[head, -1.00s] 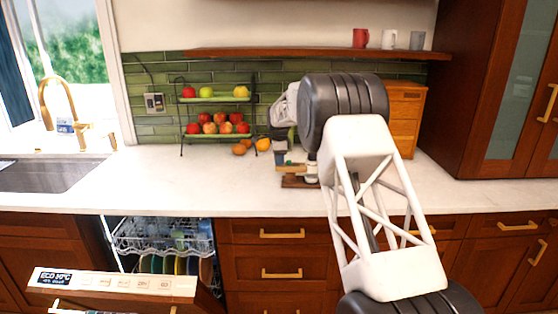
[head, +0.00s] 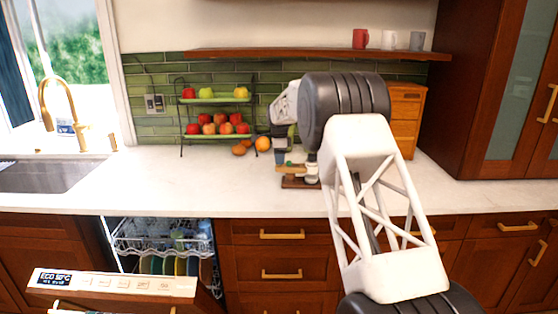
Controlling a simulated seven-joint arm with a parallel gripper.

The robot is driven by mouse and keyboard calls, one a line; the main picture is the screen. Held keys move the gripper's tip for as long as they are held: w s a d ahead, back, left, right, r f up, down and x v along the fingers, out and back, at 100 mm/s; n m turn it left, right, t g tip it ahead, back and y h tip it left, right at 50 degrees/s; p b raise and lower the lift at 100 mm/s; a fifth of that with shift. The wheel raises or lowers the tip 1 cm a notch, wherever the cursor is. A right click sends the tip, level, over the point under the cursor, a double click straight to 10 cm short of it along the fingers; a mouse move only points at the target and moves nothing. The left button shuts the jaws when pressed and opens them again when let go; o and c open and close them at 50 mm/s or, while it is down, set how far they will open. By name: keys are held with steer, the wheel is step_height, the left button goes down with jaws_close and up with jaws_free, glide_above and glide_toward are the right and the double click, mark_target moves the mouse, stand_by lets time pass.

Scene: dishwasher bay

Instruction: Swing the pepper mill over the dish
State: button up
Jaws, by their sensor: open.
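My gripper (head: 281,159) hangs low over the counter, right of the fruit rack, with its fingers pointing down. It is open, and its fingertips are small and partly lost against the things below. Just under and beside it is a cluster of small items on a brown wooden base (head: 296,184). A small pale item (head: 312,171) stands at the right of this cluster, close to my arm. I cannot tell which of these is the pepper mill or the dish. My own arm covers the counter to the right of the cluster.
A two-tier fruit rack (head: 217,135) stands left of my gripper, with loose oranges (head: 262,144) beside it. A wooden drawer box (head: 404,120) is behind my arm. The dishwasher (head: 165,245) is open at the lower left. The counter (head: 190,180) left of the cluster is clear.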

steer(key=shift+s+r, duration=0.1)
steer(key=shift+r, duration=3.15)
steer(key=shift+s+d+r, duration=0.15)
steer(key=shift+s+r, duration=0.15)
steer(key=s+d+r+n, duration=0.3)
steer(key=s+d+r, duration=0.15)
steer(key=s, duration=0.75)
steer(key=s+d+r+n+t, duration=0.1)
steer(key=s+d+r+n, duration=0.3)
steer(key=s, duration=0.8)
steer(key=s+d+r+n, duration=0.2)
steer(key=s+d+r, duration=0.25)
steer(key=s, duration=0.75)
steer(key=s+d+f+n, duration=0.1)
steer(key=s+f+n, duration=0.1)
steer(key=s, duration=1.1)
steer(key=s+d+f+n, duration=0.2)
steer(key=s+f, duration=0.3)
steer(key=s, duration=0.8)
steer(key=s+d+f+n+t, duration=0.1)
steer(key=s+f+n, duration=0.2)
steer(key=s, duration=1)
steer(key=shift+s+d+f+n, duration=0.3)
steer(key=shift+f+n, duration=0.1)
steer(key=shift+f, duration=0.15)
steer(key=shift+o, duration=0.3)
